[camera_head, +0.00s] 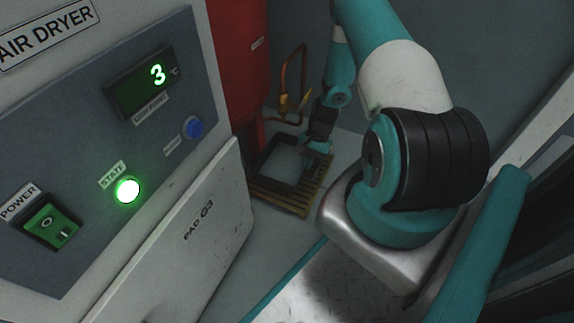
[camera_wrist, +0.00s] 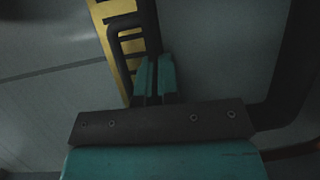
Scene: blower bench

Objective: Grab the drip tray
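The drip tray (camera_head: 257,172) has a black frame and a yellow-brown slatted part along its front. In the head view it sits on the pale floor between the dryer and my base. My gripper (camera_head: 316,148) is at the tray's far right side. In the wrist view the teal fingers (camera_wrist: 155,78) are close together, with a dark bar of the tray (camera_wrist: 151,30) running down between them. The fingers look shut on this bar, though contact is dark and hard to see. The yellow slatted part also shows in the wrist view (camera_wrist: 104,12).
The grey air dryer panel (camera_head: 90,130) and its hinged white cover (camera_head: 190,240) stand left of the tray. A red tank (camera_head: 238,60) stands behind it. A copper pipe (camera_head: 303,70) rises near my gripper. Bare floor lies in front of the tray.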

